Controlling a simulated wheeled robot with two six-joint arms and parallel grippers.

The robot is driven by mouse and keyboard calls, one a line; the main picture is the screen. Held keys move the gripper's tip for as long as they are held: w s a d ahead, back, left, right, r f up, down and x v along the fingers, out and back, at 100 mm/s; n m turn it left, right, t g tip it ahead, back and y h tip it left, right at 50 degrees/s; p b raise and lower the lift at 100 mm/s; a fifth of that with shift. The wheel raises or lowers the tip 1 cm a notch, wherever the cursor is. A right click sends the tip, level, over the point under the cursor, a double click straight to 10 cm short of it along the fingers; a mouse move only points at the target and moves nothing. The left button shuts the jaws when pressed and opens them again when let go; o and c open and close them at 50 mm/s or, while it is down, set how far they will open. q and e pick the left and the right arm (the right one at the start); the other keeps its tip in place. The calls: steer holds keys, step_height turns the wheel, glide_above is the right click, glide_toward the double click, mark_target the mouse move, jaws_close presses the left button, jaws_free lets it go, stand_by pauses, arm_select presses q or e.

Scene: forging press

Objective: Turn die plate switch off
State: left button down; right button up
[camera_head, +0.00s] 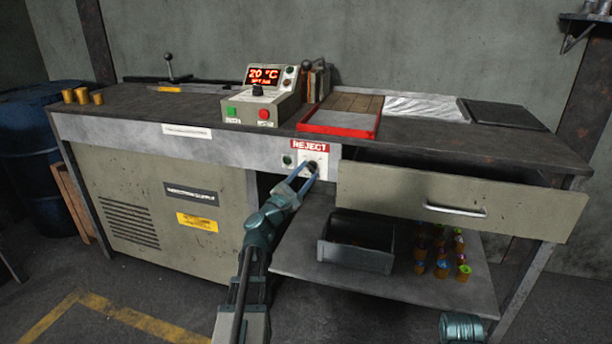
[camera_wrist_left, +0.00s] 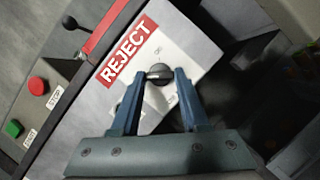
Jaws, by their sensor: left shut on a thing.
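A small black rotary knob (camera_wrist_left: 158,73) sits on a light switch plate under a red REJECT label (camera_wrist_left: 137,47) in the left wrist view. In the head view the switch plate (camera_head: 322,158) is on the front edge of the bench. My left gripper (camera_head: 311,170) is at that plate. Its two blue fingers are shut on the knob, one on each side, as the left wrist view (camera_wrist_left: 159,80) shows. The small marks around the knob are too blurred to read. My right gripper is out of view.
A control box (camera_head: 262,97) with a red 20 °C display, a green and a red button stands on the bench. An open drawer (camera_head: 455,200) juts out to the right of the switch. A dark bin (camera_head: 356,257) and several small coloured-top pieces stand on the lower shelf.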

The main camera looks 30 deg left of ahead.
arm_select(q)
steer(key=shift+c, duration=2.1)
jaws_free()
steer(key=shift+s, duration=0.1)
steer(key=b+v, duration=0.3)
steer(key=v, duration=1)
steer(key=shift+s+b, duration=0.3)
steer(key=shift+b, duration=0.1)
steer(key=shift+f, duration=0.1)
